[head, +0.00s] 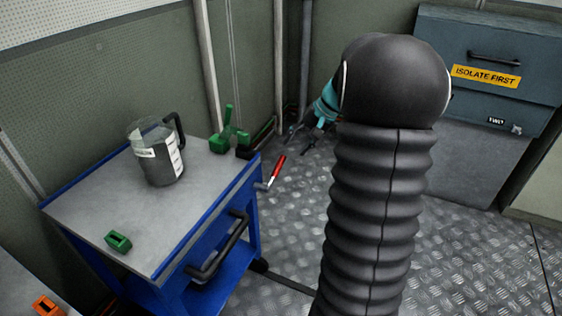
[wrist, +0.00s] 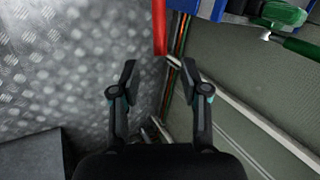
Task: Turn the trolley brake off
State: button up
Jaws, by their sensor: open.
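The trolley (head: 197,190) is blue with a grey top and stands at the left in the head view. A red lever (head: 277,169), which looks like the brake handle, sticks up at a tilt from its right side on a silver foot. In the wrist view the red lever (wrist: 159,28) is at the top centre, and a blue corner of the trolley (wrist: 207,9) shows beside it. My gripper (wrist: 158,78) is open and empty; the lever is ahead of the gap between its fingers, apart from both. In the head view my gripper (head: 298,140) is beyond the lever, partly hidden by my arm.
A grey-blue cabinet (head: 485,60) stands at the back right. Pipes (head: 209,70) run down the wall.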

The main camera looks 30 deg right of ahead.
aim_at(283, 160)
jog(key=x, duration=0.9)
grip_shut()
